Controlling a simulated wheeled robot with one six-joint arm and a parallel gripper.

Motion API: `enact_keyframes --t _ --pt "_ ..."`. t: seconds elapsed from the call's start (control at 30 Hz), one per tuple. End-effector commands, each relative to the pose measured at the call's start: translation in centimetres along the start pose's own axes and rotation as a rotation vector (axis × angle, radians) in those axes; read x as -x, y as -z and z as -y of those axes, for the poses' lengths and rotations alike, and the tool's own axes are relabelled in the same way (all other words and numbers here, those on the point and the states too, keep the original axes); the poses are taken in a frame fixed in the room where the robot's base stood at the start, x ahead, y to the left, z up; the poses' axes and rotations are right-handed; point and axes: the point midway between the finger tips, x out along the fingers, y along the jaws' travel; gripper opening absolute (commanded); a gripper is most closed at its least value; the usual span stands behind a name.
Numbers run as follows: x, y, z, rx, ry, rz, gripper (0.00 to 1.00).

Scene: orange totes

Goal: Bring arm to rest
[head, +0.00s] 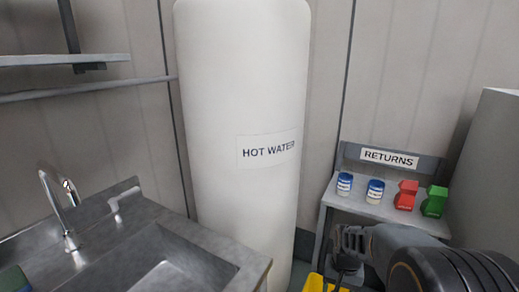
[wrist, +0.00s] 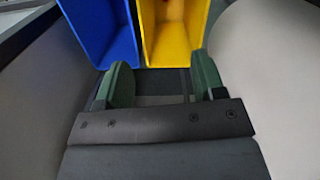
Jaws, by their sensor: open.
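My arm shows dark at the lower right of the head view, in front of the returns shelf. My gripper shows in the wrist view (wrist: 161,80), with two green fingers spread apart and nothing between them. Beyond the fingertips, the wrist view looks into a blue bin (wrist: 98,30) on the left and a yellow bin (wrist: 172,30) beside it. Both bins look empty as far as they show. A piece of yellow (head: 315,284) also shows at the bottom edge of the head view, beside my arm.
A returns shelf (head: 336,201) holds two blue-lidded jars (head: 375,191), a red item (head: 406,195) and a green item (head: 434,201). A white hot water tank (head: 245,90) stands at the centre. A metal sink (head: 130,245) is at the left, with a wall shelf (head: 65,60) above.

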Motion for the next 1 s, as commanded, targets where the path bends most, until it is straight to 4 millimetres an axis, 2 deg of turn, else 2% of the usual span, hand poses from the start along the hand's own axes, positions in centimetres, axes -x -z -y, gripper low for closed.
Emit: enact_keyframes --t 0.03,0.1,0.2,0.33,0.5,0.63,0.83,1.0 --pt "4.2 -1.9 0.2 0.072 0.006 -0.028 0.63" --pt "7.8 -4.4 0.3 0.173 0.011 -0.066 0.63" --pt "12.1 -7.6 0.4 0.28 0.019 -0.125 0.63" --pt "16.5 -10.6 0.5 0.344 0.032 -0.204 0.63" --pt "20.8 -12.4 0.8 0.375 0.052 -0.301 0.63" --pt "22.9 -12.6 1.0 0.389 0.064 -0.349 0.63" --pt "23.1 -12.7 1.2 0.394 0.065 -0.352 0.62" --pt "23.0 -12.6 1.2 0.393 0.065 -0.352 0.46"
